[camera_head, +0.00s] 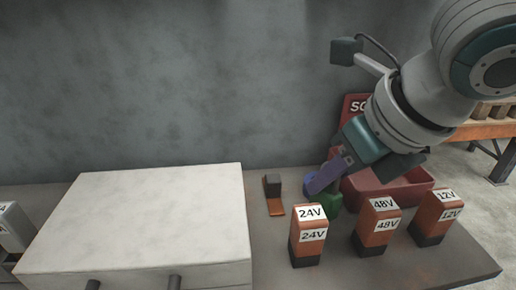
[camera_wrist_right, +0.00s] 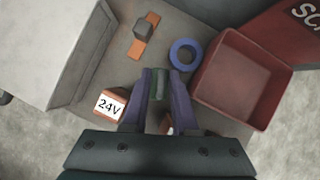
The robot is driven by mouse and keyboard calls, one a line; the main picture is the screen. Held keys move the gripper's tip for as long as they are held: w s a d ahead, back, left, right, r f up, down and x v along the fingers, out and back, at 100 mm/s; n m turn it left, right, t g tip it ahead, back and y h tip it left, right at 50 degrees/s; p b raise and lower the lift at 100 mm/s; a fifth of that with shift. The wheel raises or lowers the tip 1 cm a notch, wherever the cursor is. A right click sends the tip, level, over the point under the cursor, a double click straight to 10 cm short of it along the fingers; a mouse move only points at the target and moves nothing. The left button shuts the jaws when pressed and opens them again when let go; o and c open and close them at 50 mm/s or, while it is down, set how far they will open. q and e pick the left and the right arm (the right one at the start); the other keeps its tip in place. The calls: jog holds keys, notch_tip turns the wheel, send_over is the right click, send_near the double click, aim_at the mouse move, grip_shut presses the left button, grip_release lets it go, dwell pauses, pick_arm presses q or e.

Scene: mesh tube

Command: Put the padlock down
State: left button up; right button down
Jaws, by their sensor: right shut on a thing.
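The padlock (camera_wrist_right: 159,84) is a small green body between the purple fingers of my right gripper (camera_wrist_right: 160,80) in the right wrist view. The fingers are shut on it from both sides and hide part of it. In the head view the green padlock (camera_head: 328,201) shows below the fingertips of my right gripper (camera_head: 322,184), behind the 24V block and in front of the red bin's left end. I cannot tell whether it touches the table. My left gripper is not in view.
A red bin (camera_wrist_right: 207,93) and a blue ring (camera_wrist_right: 185,54) are close by. Orange blocks marked 24V (camera_head: 308,240), 48V (camera_head: 377,232) and 12V (camera_head: 435,222) line the front. An orange strip with a dark block (camera_head: 275,206) lies left, beside a white cabinet (camera_head: 150,215).

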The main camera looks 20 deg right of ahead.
notch_tip(320, 180, down, 2)
jog(key=shift+f, duration=0.1)
jog(key=c, duration=1)
grip_release()
jog(key=shift+f, duration=0.1)
